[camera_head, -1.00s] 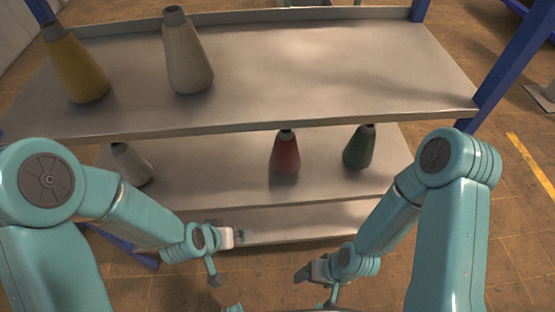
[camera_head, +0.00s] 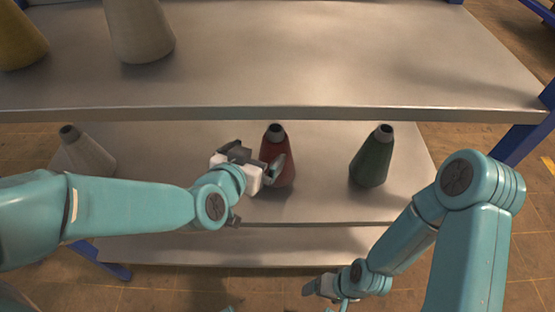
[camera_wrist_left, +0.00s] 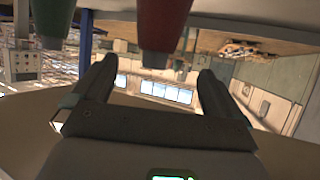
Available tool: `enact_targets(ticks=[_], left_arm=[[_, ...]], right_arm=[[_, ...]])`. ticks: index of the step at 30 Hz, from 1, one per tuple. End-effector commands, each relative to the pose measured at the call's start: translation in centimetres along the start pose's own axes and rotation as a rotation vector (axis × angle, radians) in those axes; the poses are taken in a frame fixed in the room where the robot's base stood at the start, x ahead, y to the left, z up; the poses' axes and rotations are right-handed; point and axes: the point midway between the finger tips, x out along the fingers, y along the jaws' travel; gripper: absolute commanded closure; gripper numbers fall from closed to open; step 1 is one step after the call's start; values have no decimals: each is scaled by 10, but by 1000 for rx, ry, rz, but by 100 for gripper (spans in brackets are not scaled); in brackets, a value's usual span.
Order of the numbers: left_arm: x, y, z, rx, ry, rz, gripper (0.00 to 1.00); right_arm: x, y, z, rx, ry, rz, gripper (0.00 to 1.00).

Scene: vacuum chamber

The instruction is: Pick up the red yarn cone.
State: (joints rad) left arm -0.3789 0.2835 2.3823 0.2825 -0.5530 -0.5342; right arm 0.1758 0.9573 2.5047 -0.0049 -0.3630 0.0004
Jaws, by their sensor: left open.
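The red yarn cone (camera_head: 278,164) stands upright on the middle shelf, with a dark tip at its top. My left gripper (camera_head: 260,160) is open in front of it and slightly left, with one finger covering part of the cone. In the left wrist view the red cone (camera_wrist_left: 163,22) appears upside down at the top, its tip in line with the gap between the open fingers of my left gripper (camera_wrist_left: 155,72). The gap looks empty; I cannot tell whether a finger touches the cone. My right gripper (camera_head: 318,286) is low, below the shelves, and its jaws are unclear.
A green cone (camera_head: 373,158) stands to the right on the same shelf, and a pale cone (camera_head: 88,153) to the left. Bare shelf separates the red and green cones.

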Motion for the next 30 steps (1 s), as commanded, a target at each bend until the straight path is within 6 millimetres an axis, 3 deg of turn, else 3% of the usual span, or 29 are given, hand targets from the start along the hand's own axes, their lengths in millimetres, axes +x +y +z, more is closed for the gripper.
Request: enact_targets(ticks=[6,13,21,30], left_arm=[[45,1,2,-1,-2,1,0],[66,3,2,-1,-2,2,0],[108,6,4,-1,-1,1,0],[114,6,2,-1,-1,1,0]], right_arm=[[5,2,0,0,0,0,17],[7,2,0,0,0,0,17],[10,4,0,0,0,0,17],[10,4,0,0,0,0,17]])
